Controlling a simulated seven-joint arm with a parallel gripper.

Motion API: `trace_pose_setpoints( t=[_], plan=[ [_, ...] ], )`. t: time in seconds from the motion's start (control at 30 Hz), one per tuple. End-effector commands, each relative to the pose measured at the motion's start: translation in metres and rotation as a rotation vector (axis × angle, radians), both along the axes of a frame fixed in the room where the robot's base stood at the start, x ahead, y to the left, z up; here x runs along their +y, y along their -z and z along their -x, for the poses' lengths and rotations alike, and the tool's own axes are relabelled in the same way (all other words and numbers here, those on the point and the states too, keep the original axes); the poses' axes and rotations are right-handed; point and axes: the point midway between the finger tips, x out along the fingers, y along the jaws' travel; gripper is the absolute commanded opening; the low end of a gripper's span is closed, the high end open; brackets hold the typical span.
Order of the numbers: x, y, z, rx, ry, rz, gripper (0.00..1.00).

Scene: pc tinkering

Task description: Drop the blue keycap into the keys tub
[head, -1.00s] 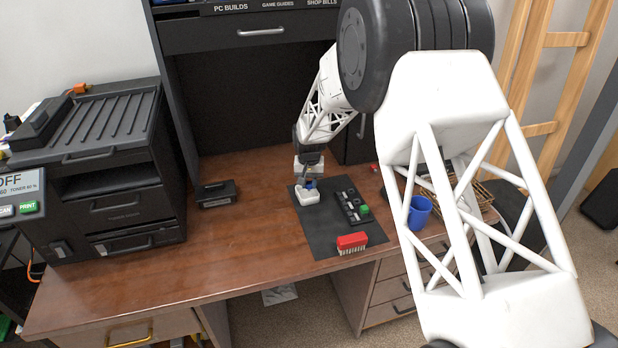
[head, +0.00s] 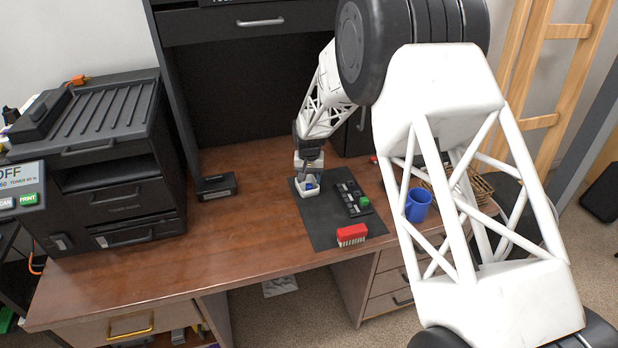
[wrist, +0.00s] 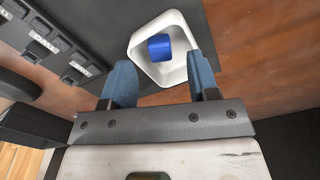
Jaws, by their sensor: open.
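The blue keycap (wrist: 160,47) shows inside the rim of the white keys tub (wrist: 144,75) in the wrist view. In the head view the keycap (head: 310,186) is a small blue spot within the tub (head: 303,193) on the dark mat. My gripper (wrist: 162,75) is open, with its two blue-grey fingers apart and nothing between them. The fingertips are over the near side of the tub. In the head view my gripper (head: 309,174) is just above and behind the tub, and its fingers are too small to make out.
A blue cup (head: 418,205) stands to the right.

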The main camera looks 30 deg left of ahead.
Motion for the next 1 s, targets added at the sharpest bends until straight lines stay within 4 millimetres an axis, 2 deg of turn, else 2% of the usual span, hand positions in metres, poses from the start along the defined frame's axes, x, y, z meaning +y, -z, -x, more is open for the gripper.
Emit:
trace_pose_setpoints(
  t=[0.33, 0.8, 1.0],
  plan=[
    [0.000, -0.009, 0.000, -0.001, 0.000, 0.000, 0.55],
    [0.000, -0.064, 0.000, -0.001, 0.000, 0.000, 0.55],
    [0.000, -0.076, 0.000, 0.000, 0.000, 0.000, 0.55]
  ],
)
